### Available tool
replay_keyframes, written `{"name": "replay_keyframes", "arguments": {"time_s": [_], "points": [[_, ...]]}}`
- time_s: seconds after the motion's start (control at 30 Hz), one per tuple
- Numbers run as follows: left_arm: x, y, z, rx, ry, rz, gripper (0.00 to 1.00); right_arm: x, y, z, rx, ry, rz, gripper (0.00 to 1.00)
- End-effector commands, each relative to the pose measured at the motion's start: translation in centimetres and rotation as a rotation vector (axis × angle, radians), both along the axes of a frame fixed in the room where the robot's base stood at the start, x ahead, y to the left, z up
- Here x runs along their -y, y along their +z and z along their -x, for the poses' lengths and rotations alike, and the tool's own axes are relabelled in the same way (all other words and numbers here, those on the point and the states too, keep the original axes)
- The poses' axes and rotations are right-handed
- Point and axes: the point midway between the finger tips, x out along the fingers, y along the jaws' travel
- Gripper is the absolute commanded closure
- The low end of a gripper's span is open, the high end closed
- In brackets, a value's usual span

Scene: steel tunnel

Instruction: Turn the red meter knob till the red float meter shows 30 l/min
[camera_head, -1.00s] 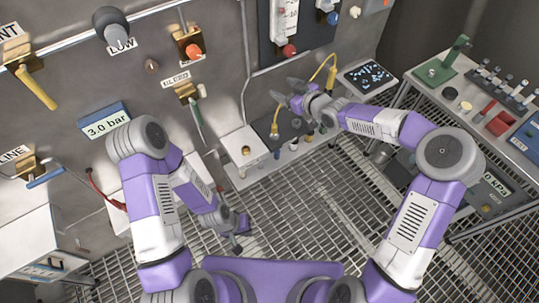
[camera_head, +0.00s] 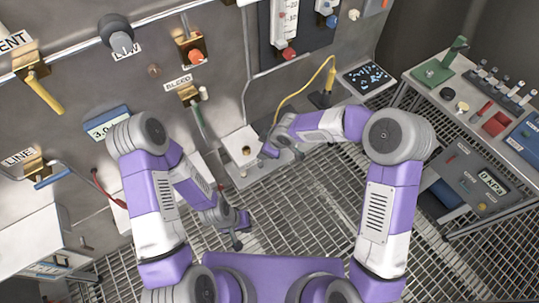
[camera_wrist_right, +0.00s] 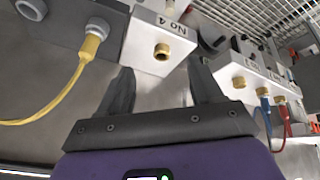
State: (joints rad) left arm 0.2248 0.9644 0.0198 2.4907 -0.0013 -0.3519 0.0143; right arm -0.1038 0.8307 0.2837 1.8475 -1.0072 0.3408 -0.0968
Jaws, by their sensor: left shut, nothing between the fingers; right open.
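The red meter knob (camera_head: 289,54) is on the back wall, at the foot of the red float meter (camera_head: 279,24), a pale scaled tube on a dark panel. The top of the meter is cut off by the frame and its float reading is too small to tell. My right gripper (camera_head: 265,150) is below and left of the knob, apart from it, over the wall-side blocks. In the right wrist view its fingers (camera_wrist_right: 160,76) are open and empty, pointing toward a white block with a brass port (camera_wrist_right: 162,51). My left gripper (camera_head: 236,238) is shut and low over the grating, far from the knob.
A yellow hose (camera_head: 303,88) loops beside the right forearm and shows in the wrist view (camera_wrist_right: 70,85). A blue knob (camera_head: 332,21) is right of the red one. A bench (camera_head: 420,87) with tools stands at right. Valves and a bleed handle (camera_head: 196,118) line the left wall.

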Motion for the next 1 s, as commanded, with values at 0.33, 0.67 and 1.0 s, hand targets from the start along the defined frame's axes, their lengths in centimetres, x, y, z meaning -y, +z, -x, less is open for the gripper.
{"name": "replay_keyframes", "arguments": {"time_s": [0.33,0.67,1.0], "points": [[0.0,0.7,0.0,0.000,0.000,0.000,1.00,1.1,-1.4,3.0,-0.061,0.056,0.199,0.35],[0.0,0.7,0.0,0.000,0.000,0.000,1.00,1.2,-1.5,3.1,-0.065,0.057,0.209,0.35],[0.0,-0.7,0.0,0.000,0.000,0.000,1.00,4.9,-10.4,12.3,-0.449,-0.356,-0.073,0.35]]}}
